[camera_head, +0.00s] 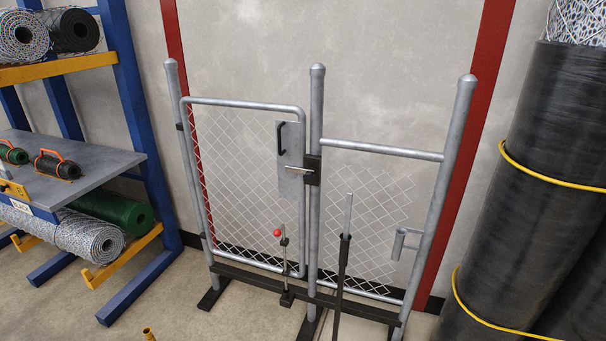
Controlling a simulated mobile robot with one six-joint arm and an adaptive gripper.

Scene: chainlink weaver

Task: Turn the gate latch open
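The gate is a grey tubular frame (240,103) with chain-link mesh, standing upright and closed against the middle post (317,110). A metal latch plate (291,148) sits on the gate's right side, with a black pull handle (281,138) at its upper left. A light horizontal latch bar (298,170) runs from the plate to a dark keeper block (312,177) on the middle post. The bar looks level and reaches the block. My gripper is not in view.
A red-knobbed lever (278,233) stands low before the gate. A dark upright rod (341,265) stands before the right mesh panel. A shelf with rolls (95,240) is at left, and large black rolls (545,170) are at right. Bare floor shows at lower left.

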